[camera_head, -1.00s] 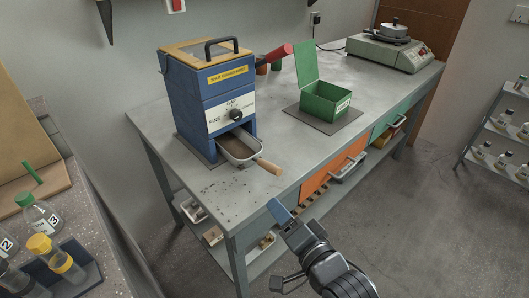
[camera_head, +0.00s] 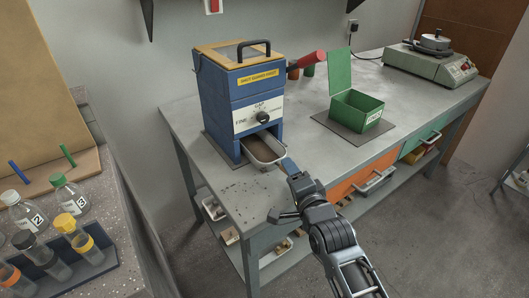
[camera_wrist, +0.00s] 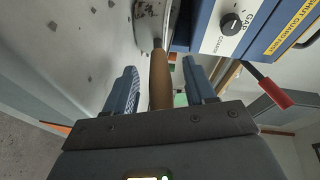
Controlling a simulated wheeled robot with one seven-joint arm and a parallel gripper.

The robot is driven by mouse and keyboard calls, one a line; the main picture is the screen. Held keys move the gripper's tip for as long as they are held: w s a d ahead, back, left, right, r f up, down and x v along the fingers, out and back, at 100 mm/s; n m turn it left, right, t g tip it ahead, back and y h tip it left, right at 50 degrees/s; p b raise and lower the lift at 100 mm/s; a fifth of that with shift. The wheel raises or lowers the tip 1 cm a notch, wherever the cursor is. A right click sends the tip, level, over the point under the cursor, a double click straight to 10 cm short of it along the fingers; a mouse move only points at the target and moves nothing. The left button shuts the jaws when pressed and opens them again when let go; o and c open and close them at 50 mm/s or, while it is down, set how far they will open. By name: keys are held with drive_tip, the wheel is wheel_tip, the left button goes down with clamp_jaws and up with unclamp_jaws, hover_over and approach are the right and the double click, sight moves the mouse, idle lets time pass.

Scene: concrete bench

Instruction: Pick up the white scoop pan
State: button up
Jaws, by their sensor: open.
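The white scoop pan (camera_head: 266,157) sits in the lower opening of the blue crusher (camera_head: 242,108), its front end sticking out over the bench. Its wooden handle is hidden by my gripper (camera_head: 291,168) in the head view. In the wrist view, the handle (camera_wrist: 160,80) lies between the two blue fingers of my open gripper (camera_wrist: 158,68), with gaps on both sides. Part of the pan (camera_wrist: 149,22) shows beyond it.
A green open box (camera_head: 357,110) stands on a dark mat to the right. A hotplate (camera_head: 432,65) is at the far right of the bench (camera_head: 240,195). Dark crumbs lie near the pan. Bottles and a tube rack (camera_head: 75,268) are on the left counter.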

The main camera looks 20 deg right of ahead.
drive_tip(key=shift+w+f, duration=0.1)
drive_tip(key=shift+w, duration=0.4)
clamp_jaws()
